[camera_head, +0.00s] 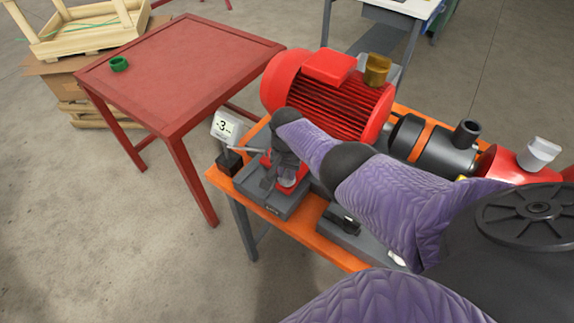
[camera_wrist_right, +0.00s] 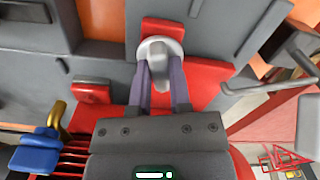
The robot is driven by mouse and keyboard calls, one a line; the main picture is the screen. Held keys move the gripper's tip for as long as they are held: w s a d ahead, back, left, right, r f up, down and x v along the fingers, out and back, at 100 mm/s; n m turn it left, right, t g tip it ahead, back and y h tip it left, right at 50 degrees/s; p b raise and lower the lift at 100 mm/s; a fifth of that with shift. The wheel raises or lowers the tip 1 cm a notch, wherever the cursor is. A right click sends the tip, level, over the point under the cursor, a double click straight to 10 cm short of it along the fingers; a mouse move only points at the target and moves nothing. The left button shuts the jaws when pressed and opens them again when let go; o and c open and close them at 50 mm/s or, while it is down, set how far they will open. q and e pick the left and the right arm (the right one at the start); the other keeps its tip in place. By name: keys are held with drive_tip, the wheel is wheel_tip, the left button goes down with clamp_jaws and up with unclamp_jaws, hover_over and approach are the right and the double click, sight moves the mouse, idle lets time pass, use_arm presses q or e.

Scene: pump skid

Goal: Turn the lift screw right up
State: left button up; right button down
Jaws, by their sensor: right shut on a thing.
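The lift screw's pale grey round head with a raised grip (camera_wrist_right: 160,50) shows between my fingertips in the right wrist view. My right gripper (camera_wrist_right: 161,75) is shut on it, one finger on each side. A red block lies just beyond the screw head. In the head view, my right gripper (camera_head: 286,176) reaches down at the motor's near left foot and largely hides the screw. A white display (camera_head: 228,126) beside it seems to read -3. My left gripper is not in view.
The red motor (camera_head: 330,100) stands close behind my right gripper on the orange-topped skid (camera_head: 258,205). A grey pump housing (camera_head: 437,142) is to its right. A red table (camera_head: 175,70) with a green ring (camera_head: 119,64) stands at left. Open floor lies at lower left.

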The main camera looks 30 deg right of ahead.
sight(287, 172)
drive_tip(key=m, duration=0.5)
drive_tip(key=shift+w+r, duration=0.1)
drive_tip(key=m, duration=0.3)
drive_tip(key=shift+m+p, duration=0.3)
drive_tip(key=shift+m, duration=0.3)
drive_tip(key=c, duration=0.6)
unclamp_jaws()
drive_tip(key=shift+o, duration=0.2)
wheel_tip(287, 172, up, 10)
drive_tip(key=p, duration=0.9)
